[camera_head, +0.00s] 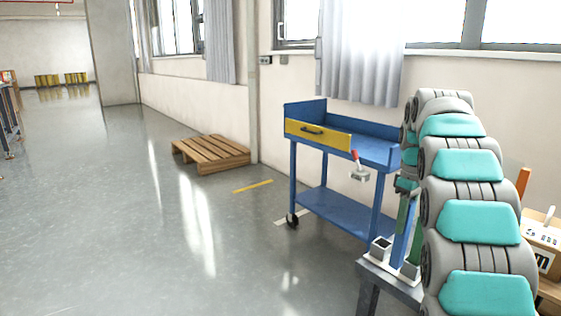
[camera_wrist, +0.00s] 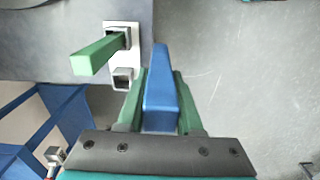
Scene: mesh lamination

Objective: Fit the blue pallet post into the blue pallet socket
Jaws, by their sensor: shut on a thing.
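My gripper (camera_wrist: 160,88) is shut on the blue post (camera_wrist: 161,95), which lies between its two green fingers in the wrist view. In the head view the blue post (camera_head: 401,237) hangs below my gripper, roughly upright, over the grey table. A white plate (camera_wrist: 113,25) carries grey square sockets. One socket holds a green post (camera_wrist: 98,57). Another, an open grey socket (camera_wrist: 123,78), is empty and lies left of the blue post. In the head view an open socket (camera_head: 381,246) shows beside the blue post. The blue post's lower end is partly hidden; I cannot tell whether it touches anything.
The grey table (camera_head: 392,284) has bare surface around the plate. A blue cart (camera_head: 343,211) with a yellow drawer stands behind it, with a red-handled tool (camera_head: 358,168) near its edge. A wooden pallet (camera_head: 211,153) lies on the floor. The floor at left is clear.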

